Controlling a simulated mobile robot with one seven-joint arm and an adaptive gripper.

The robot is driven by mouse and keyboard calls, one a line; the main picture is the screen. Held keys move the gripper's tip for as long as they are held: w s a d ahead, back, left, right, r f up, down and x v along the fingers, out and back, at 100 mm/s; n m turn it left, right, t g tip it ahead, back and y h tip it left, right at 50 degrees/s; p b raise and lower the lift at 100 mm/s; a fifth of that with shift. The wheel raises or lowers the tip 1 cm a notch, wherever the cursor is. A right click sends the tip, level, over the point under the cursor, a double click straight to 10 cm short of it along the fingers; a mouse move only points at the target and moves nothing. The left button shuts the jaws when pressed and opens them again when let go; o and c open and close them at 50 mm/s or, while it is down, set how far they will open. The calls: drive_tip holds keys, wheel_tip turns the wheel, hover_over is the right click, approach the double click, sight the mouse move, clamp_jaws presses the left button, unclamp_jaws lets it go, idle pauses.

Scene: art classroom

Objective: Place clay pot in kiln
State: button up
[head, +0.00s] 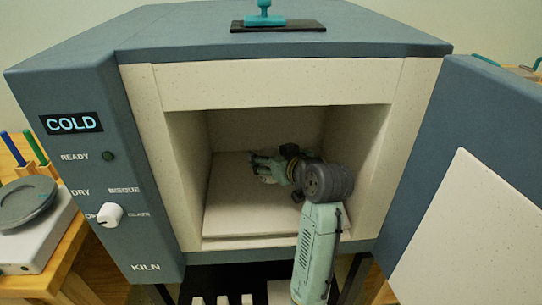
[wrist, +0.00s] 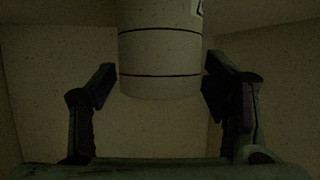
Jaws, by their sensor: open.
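The kiln (head: 284,84) stands with its door (head: 480,200) swung open to the right. My gripper (head: 257,168) is inside the chamber, above the pale floor (head: 228,205), with its fingers to the left. In the wrist view my gripper (wrist: 152,88) is open, its dark fingers wide apart. A pale cylinder (wrist: 160,65) with two dark bands and a small mark comes down from the top edge between the fingers, with gaps on both sides. I cannot tell whether it is the clay pot. No pot can be made out in the head view.
The kiln panel reads COLD (head: 73,123) and has a white knob (head: 110,215). A teal-handled tool (head: 264,15) sits on the kiln top. A grey wheel (head: 25,202) stands on a wooden table at left. The chamber walls close in around my gripper.

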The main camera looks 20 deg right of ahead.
drive_tip(key=shift+r, duration=0.2)
drive_tip(key=b+v, duration=0.1)
drive_tip(key=v, duration=1.1)
drive_tip(key=shift+d, duration=0.1)
